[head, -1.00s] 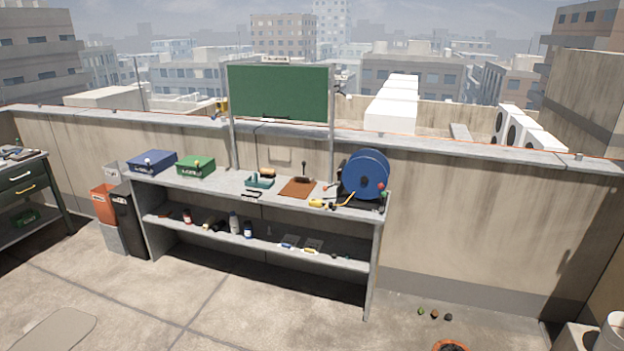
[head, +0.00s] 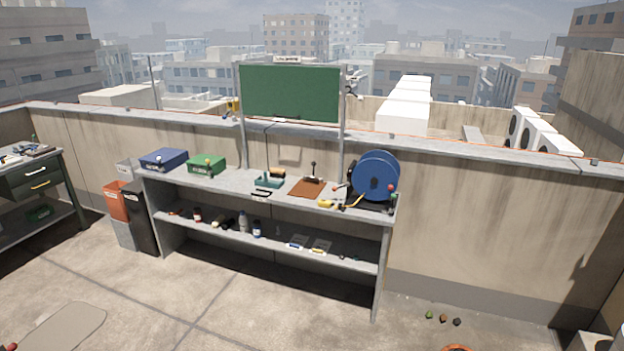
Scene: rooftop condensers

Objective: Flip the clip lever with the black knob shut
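A small upright lever with a dark knob (head: 313,164) stands at the back of the brown board (head: 306,188) on the grey bench (head: 232,185). It looks like the black-knobbed clip lever, but it is too small to be sure. The blue box (head: 164,159) and the green box (head: 207,164), on the bench's left end, also carry small knobs at the front, whose colours I cannot tell clearly. Neither of my grippers shows in the head view.
A blue reel (head: 376,176) stands at the bench's right end, with a yellow-handled tool (head: 325,203) beside it. A teal tray (head: 269,182) sits mid-bench. Bins (head: 139,218) stand left of the bench. The floor (head: 240,300) before it is mostly clear.

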